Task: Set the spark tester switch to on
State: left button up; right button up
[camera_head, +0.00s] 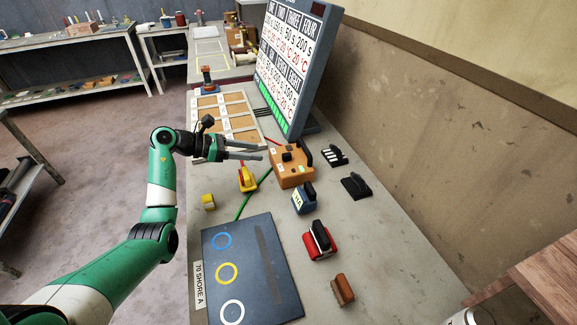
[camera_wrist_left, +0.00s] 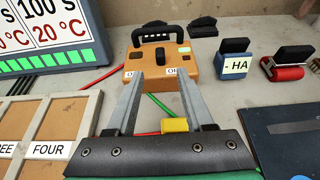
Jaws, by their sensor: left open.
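The spark tester is an orange box (camera_head: 291,168) with a black carrying handle, standing on the grey bench. In the left wrist view the orange box (camera_wrist_left: 157,66) shows its top, with a dark switch (camera_wrist_left: 160,56) in the middle and white labels at its front left and front right, only partly readable. The switch position cannot be told. My left gripper (camera_head: 264,152) is open and empty, just left of the box. In the left wrist view its fingers (camera_wrist_left: 162,78) point at the box's front with a gap between them. My right gripper is not in view.
A slanted display board (camera_head: 290,60) stands behind the box. A sectioned wooden tray (camera_head: 228,115) lies to the left. A yellow-red tool (camera_head: 247,178), a blue block (camera_head: 303,199), a red block (camera_head: 320,241) and a dark mat (camera_head: 250,270) are nearer. A wall bounds the right.

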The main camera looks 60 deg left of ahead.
aim_at(285, 154)
pick_arm(q)
jog(key=b+x, duration=0.4)
jog(key=x, duration=0.7)
jog(key=shift+d+r, duration=0.1)
jog(key=shift+d, duration=0.05)
jog(key=shift+w, duration=0.45)
grip_shut()
dwell(0.6)
